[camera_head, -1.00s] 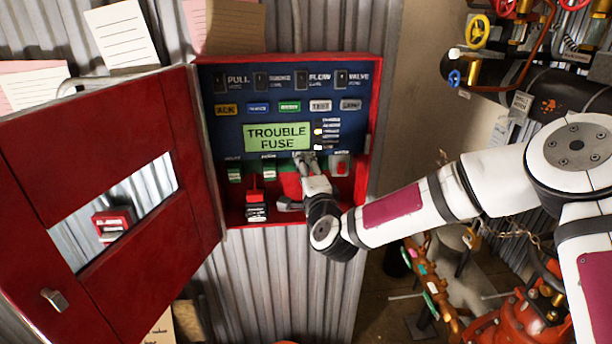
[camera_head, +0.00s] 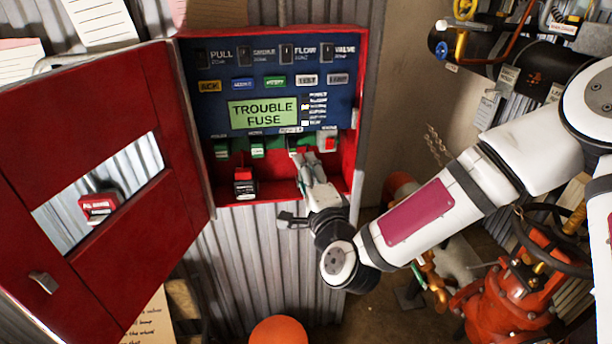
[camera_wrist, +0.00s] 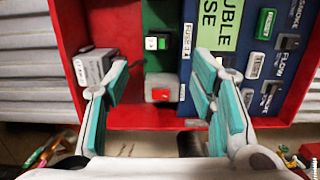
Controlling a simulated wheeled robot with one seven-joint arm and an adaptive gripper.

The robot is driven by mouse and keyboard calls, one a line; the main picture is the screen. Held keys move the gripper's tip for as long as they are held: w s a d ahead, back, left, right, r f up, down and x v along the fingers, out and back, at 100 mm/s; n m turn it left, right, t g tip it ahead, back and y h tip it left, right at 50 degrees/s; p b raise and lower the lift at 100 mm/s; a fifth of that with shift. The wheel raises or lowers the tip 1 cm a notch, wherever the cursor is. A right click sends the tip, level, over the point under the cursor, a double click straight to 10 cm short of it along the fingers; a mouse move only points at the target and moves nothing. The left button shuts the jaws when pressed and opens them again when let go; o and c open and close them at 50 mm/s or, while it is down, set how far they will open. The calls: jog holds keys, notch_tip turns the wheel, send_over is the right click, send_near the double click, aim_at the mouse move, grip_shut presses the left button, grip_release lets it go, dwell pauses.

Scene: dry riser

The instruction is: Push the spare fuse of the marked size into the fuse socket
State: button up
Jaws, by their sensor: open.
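My gripper (camera_head: 299,160) reaches into the open red alarm cabinet (camera_head: 364,110), just below the display (camera_head: 263,111) reading TROUBLE FUSE. In the wrist view my gripper (camera_wrist: 165,65) is open, its teal fingers apart with nothing seen held between them. A small label starting FUSE (camera_wrist: 187,40) lies near a green-and-white part (camera_wrist: 157,42) on the green strip; I cannot tell if this is the fuse socket. A grey box (camera_wrist: 95,65) stands beside the left fingertip; contact is unclear. No spare fuse is clearly identifiable.
A grey unit with a red button (camera_head: 327,142) is close right of my gripper. The red door (camera_head: 140,260) stands open at left. Pipes and a red valve (camera_head: 510,300) are at lower right. An orange rounded object (camera_head: 278,331) is below.

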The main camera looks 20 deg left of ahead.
aim_at(293, 148)
jog(key=shift+c, duration=0.2)
jog(key=shift+a+r+m+p, duration=0.1)
jog(key=shift+m+p, duration=0.2)
jog(key=shift+p, duration=0.05)
jog(key=c, duration=0.9)
jog(key=shift+w+a+r+m+h+p, duration=0.15)
jog(key=shift+m+h+p, duration=0.15)
jog(key=shift+p, duration=0.15)
grip_shut()
jog(key=w+a+m+p, duration=0.1)
jog(key=m, duration=0.1)
jog(key=w+a+m+p, duration=0.2)
jog(key=m, duration=0.1)
jog(key=w+a+m+t+h+p, duration=0.1)
jog(key=w+m+p, duration=0.1)
jog(key=shift+a+r+m, duration=0.15)
jog(key=shift+a+m, duration=0.05)
jog(key=shift+m, duration=0.2)
jog(key=shift+w+a, duration=0.1)
jog(key=shift+w, duration=0.05)
jog(key=shift+r, duration=0.1)
